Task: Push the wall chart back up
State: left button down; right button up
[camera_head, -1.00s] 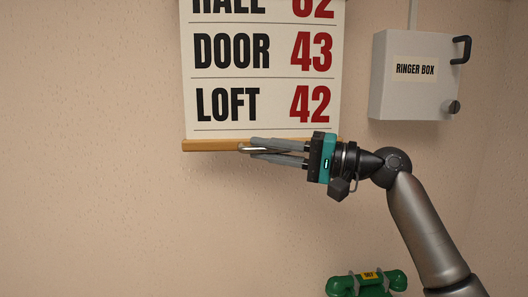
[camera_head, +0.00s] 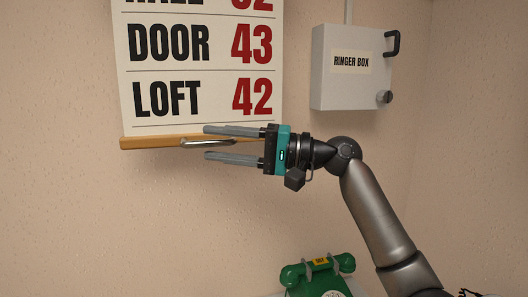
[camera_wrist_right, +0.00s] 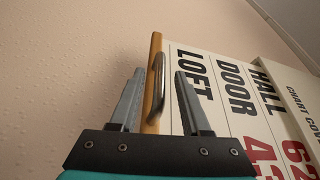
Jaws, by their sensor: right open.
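The wall chart (camera_head: 198,60) hangs unrolled on the wall at the upper left of the head view, with HALL, DOOR and LOFT rows and red numbers. A wooden bar (camera_head: 150,142) runs along its bottom edge, with a metal pull handle (camera_head: 195,142) at its middle. My right gripper (camera_head: 205,143) is open, one finger above and one below the handle, and nothing is gripped. In the right wrist view the handle (camera_wrist_right: 155,85) lies between the spread fingers (camera_wrist_right: 152,98); the chart (camera_wrist_right: 235,110) extends to the right. My left gripper is not in view.
A grey ringer box (camera_head: 350,75) with a knob and a dark handle is mounted on the wall right of the chart. A green dial phone (camera_head: 320,278) stands at the bottom. The wall left of and below the chart is bare. A box marked CHART COVER (camera_wrist_right: 300,100) shows in the wrist view.

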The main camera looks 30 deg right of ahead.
jog(key=b+v, duration=0.4)
jog(key=v, duration=0.9)
jog(key=shift+d+f, duration=0.1)
